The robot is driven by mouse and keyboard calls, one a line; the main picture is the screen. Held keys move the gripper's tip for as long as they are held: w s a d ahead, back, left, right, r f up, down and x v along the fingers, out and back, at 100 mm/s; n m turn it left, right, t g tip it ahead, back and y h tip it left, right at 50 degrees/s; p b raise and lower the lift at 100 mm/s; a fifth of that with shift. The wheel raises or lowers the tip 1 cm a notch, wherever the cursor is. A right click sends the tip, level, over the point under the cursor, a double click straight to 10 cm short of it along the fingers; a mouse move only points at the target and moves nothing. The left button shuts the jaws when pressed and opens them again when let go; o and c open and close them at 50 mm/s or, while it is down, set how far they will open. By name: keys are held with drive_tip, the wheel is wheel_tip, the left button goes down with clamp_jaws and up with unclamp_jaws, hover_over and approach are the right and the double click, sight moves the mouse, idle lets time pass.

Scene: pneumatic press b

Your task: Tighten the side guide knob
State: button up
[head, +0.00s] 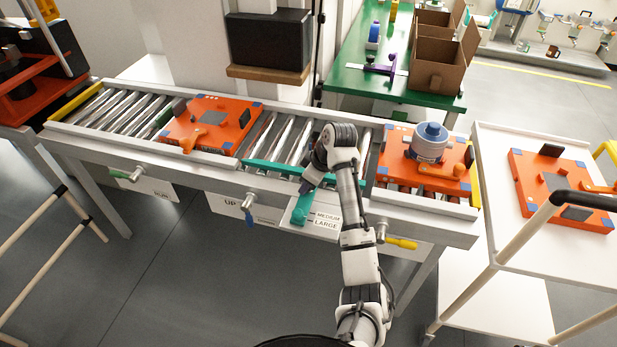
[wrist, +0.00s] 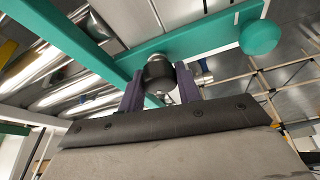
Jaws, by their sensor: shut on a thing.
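The side guide is a teal rail (head: 275,168) along the near side of the roller conveyor, with a teal arm (head: 303,205) reaching toward me beside the MEDIUM and LARGE labels (head: 326,219). In the wrist view, a dark round knob (wrist: 159,74) sits at the teal arm (wrist: 205,35), between my gripper's two purple fingers. My gripper (wrist: 160,90) is shut on this knob. In the head view my gripper (head: 306,186) hides the knob. A teal round end piece (wrist: 262,36) is on the arm, to the right of the knob.
Orange pallets (head: 210,125) stand on the conveyor left and right of my arm; the right one (head: 425,160) carries a grey-blue cylinder (head: 430,142). Several handles, such as a blue one (head: 249,211) and a yellow one (head: 402,243), stick out from the conveyor front. A white cart (head: 485,205) stands at right.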

drive_tip(key=m+p, duration=0.1)
drive_tip(key=m, duration=0.1)
drive_tip(key=m+t+h+p, duration=0.1)
drive_tip(key=m+p, duration=0.2)
drive_tip(key=m, duration=0.1)
drive_tip(key=shift+a+r+m+t+h, duration=0.1)
drive_tip(key=shift+r+m+t+h, duration=0.15)
drive_tip(key=shift+m+t+h, duration=0.05)
drive_tip(key=shift+f+m+t+h+p, duration=0.15)
drive_tip(key=shift+m+h+p, duration=0.3)
drive_tip(key=shift+m+p, duration=0.55)
drive_tip(key=shift+r+m+t+h+p, duration=0.1)
drive_tip(key=shift+m+t+h+p, duration=0.25)
drive_tip(key=shift+m+p, duration=0.65)
drive_tip(key=shift+w+m, duration=0.1)
drive_tip(key=shift+m, duration=0.3)
drive_tip(key=o, duration=0.8)
drive_tip(key=shift+c, duration=0.2)
drive_tip(key=shift+o, duration=1.2)
drive_tip(key=shift+f, duration=0.1)
drive_tip(key=b+v, duration=0.1)
drive_tip(key=v, duration=1.2)
drive_tip(key=shift+r+b, duration=0.35)
drive_tip(key=shift+r, duration=0.05)
drive_tip(key=shift+a, duration=0.1)
